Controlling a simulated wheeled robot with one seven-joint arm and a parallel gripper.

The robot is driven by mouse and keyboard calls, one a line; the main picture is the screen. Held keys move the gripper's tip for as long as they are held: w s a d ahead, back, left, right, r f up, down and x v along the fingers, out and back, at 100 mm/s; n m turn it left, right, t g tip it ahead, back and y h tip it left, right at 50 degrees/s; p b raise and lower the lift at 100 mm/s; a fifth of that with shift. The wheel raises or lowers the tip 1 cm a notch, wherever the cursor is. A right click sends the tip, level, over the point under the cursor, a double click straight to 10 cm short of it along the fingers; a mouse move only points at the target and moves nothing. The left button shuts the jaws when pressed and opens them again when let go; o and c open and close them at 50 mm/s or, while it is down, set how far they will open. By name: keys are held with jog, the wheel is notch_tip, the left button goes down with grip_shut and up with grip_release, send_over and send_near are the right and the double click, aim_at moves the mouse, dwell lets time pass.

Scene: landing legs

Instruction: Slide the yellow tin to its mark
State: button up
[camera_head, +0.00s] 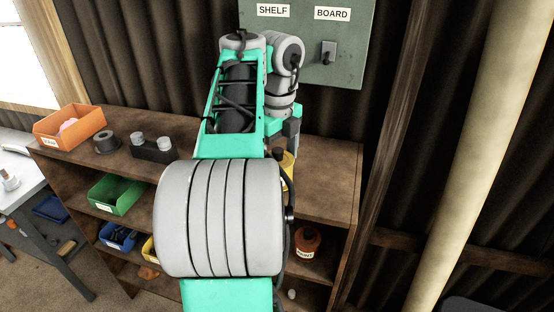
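The yellow tin (288,167) stands on the top of the brown wooden shelf unit, right of the middle. Only its right part shows; my arm hides the rest. My gripper (284,150) is right at the tin, pointing down, at its upper side. Its fingers are dark, small and partly hidden by my arm, so I cannot tell whether they are open or shut, or whether they touch the tin. The tin's mark does not show.
The shelf top (330,180) is bare to the tin's right. An orange bin (68,126), a dark roll (106,142) and a dark holder with two pale caps (152,149) stand at its left. A grey board (345,62) hangs behind. A paint tin (306,243) stands below.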

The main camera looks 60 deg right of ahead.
notch_tip(320, 180, down, 4)
jog(key=shift+r+b, duration=0.15)
jog(key=shift+b, duration=0.85)
jog(key=c, duration=1.5)
jog(key=o, duration=1.5)
